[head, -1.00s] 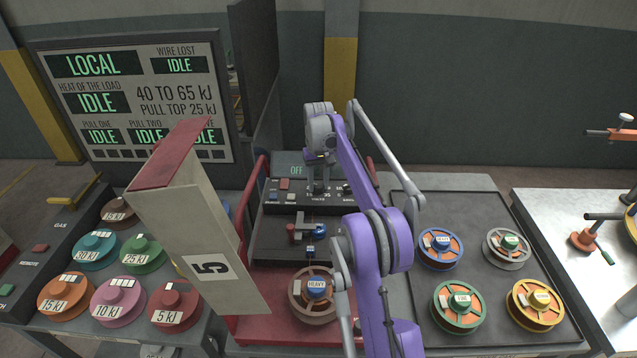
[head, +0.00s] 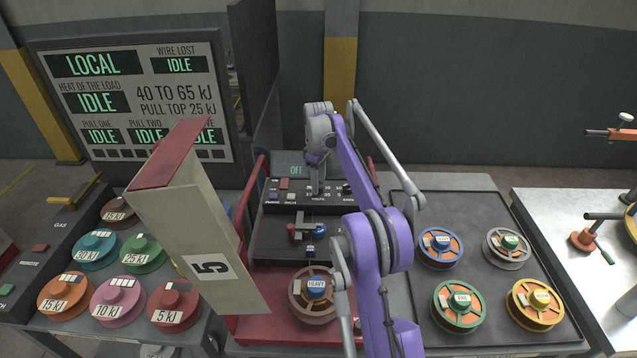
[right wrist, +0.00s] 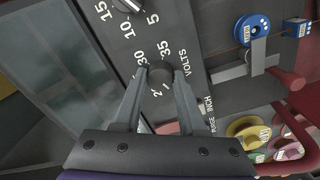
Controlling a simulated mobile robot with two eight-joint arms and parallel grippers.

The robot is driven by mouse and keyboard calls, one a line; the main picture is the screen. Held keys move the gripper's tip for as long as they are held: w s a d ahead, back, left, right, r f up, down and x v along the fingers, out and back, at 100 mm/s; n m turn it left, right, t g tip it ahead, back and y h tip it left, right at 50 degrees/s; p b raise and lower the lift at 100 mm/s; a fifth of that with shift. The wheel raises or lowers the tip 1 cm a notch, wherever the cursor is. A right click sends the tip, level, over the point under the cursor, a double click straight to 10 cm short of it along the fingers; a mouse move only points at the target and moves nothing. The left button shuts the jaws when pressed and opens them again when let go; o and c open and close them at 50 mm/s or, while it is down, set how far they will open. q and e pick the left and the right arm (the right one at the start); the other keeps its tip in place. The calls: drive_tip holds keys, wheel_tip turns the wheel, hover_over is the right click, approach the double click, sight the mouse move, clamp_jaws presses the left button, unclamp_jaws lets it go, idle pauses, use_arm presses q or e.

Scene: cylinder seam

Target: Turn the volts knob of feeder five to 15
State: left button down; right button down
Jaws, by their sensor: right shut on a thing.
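Feeder five is the red-framed unit with the grey open cover marked 5 (head: 212,267). Its dark control panel (head: 270,207) has a display reading OFF. My right gripper (head: 318,188) reaches down onto the panel at the volts dial and covers most of it in the head view. In the right wrist view my right gripper (right wrist: 160,82) has its two fingers on either side of the dark round volts knob (right wrist: 160,74), shut on it. The numbers 30 and 35 and the word VOLTS show around it; the knob's pointer is not clear. My left gripper is not in view.
A second knob (right wrist: 128,4) with 5, 10 and 15 is close by on the panel. A spool marked HEAVY (head: 316,290) sits at the feeder's front. The raised cover stands left of my arm. A tray (head: 480,275) with several spools lies right.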

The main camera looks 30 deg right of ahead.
drive_tip(key=shift+n, duration=0.5)
drive_tip(key=shift+c, duration=2.3)
unclamp_jaws()
